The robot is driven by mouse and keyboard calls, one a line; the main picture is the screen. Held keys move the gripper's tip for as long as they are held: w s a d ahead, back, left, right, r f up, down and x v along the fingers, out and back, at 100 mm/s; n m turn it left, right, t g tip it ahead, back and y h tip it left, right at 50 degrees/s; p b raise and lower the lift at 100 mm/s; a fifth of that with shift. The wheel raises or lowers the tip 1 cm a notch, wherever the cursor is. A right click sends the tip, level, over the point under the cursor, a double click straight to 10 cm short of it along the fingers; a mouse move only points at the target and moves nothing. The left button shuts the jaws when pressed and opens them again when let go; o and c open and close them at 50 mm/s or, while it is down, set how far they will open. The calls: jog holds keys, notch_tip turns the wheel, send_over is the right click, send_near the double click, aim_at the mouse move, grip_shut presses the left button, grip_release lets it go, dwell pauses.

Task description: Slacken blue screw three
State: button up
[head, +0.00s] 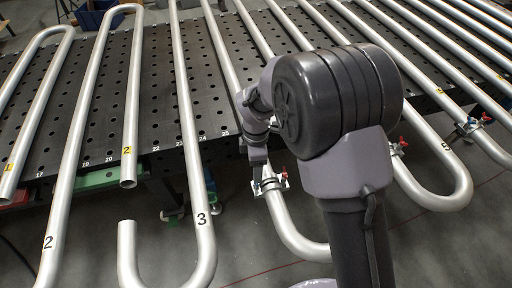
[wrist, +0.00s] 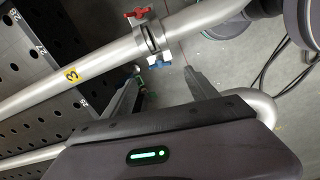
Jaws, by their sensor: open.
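A tube with a yellow 3 label (wrist: 72,76) crosses the wrist view, with a clamp (wrist: 152,38) around it. The clamp has a red screw (wrist: 138,12) on its far side and a blue screw (wrist: 158,62) on the near side. My gripper (wrist: 162,74) is open, its two fingers apart with the blue screw just beyond and between the tips. I cannot tell whether a finger touches it. In the head view my gripper (head: 258,168) is beside the clamp (head: 270,184), partly hidden by my arm; a red screw (head: 284,172) shows there.
Bent metal tubes lie across a dark perforated table (head: 110,95). Black number 3 (head: 201,219) marks a neighbouring bend. Another clamp (head: 397,147) and a further one (head: 478,120) sit to the right. Open floor lies below the table edge.

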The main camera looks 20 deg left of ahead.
notch_tip(320, 180, up, 10)
jog(key=p, duration=0.1)
jog(key=shift+f, duration=0.15)
